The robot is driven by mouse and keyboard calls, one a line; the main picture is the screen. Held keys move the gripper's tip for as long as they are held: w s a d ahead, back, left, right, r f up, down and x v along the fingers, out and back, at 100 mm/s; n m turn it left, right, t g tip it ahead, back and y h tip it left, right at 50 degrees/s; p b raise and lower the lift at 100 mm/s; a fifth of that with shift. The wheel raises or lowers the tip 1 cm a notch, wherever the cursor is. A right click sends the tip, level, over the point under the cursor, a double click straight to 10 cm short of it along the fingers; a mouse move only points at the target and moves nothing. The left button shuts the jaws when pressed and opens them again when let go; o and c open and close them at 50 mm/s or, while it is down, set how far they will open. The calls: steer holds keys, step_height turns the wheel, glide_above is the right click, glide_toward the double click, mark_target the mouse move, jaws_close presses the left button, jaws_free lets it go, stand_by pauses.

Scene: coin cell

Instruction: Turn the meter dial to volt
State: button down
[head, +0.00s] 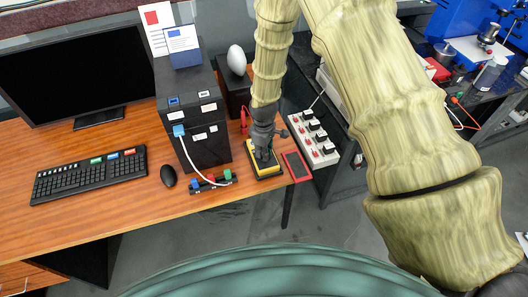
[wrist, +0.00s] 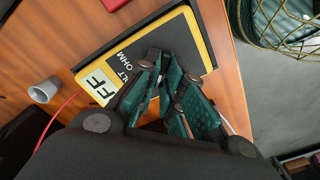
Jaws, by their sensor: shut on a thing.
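The yellow-rimmed meter (head: 268,176) lies on the wooden desk near its front edge. My gripper (head: 263,152) points down onto the meter's face. In the wrist view my gripper (wrist: 168,98) has its green-padded fingers close together over the face, shut on the dial. The fingers hide the dial, so its pointing direction cannot be told. A small orange patch shows between the fingers.
A red-framed dark pad (head: 297,166) lies right of the meter. A white socket strip (head: 315,140) stands beyond it. A black box (head: 200,125) with a cable is to the left. A grey cup (wrist: 43,91) and red lead (wrist: 62,108) lie close to the meter.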

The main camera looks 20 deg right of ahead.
steer(key=m+b, duration=0.1)
steer(key=m, duration=0.3)
steer(key=shift+d+m, duration=0.1)
steer(key=shift+m, duration=0.2)
steer(key=shift+w+d+m+b, duration=0.1)
steer(key=shift+m+b, duration=0.4)
steer(key=shift+m, duration=1.4)
steer(key=c, duration=1.5)
jaws_free()
steer(key=shift+c, duration=0.2)
step_height(320, 180, up, 12)
